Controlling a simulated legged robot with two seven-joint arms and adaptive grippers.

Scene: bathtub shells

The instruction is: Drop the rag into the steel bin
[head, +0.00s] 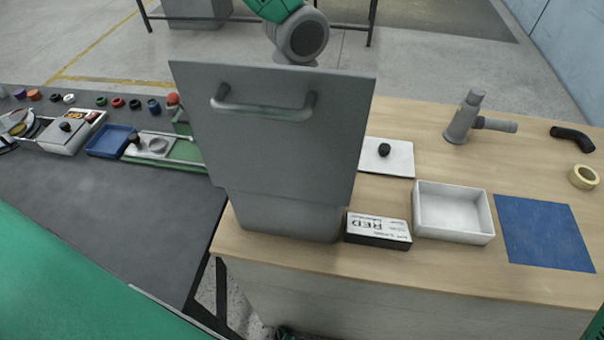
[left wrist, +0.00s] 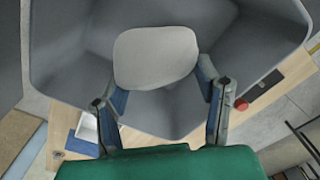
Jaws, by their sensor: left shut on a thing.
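The grey steel bin (head: 290,215) stands at the left end of the wooden table. A flat grey panel (head: 275,140) with a bar handle rises upright at its near side and hides its mouth in the head view. In the left wrist view the bin (left wrist: 75,60) shows as a wide, dark grey hollow. My left gripper (left wrist: 155,80) is over this hollow, shut on a pale grey, rounded rag (left wrist: 155,55). The head view hides the gripper behind the panel. My right gripper is in neither view.
A dark bench (head: 110,210) with small parts is left.

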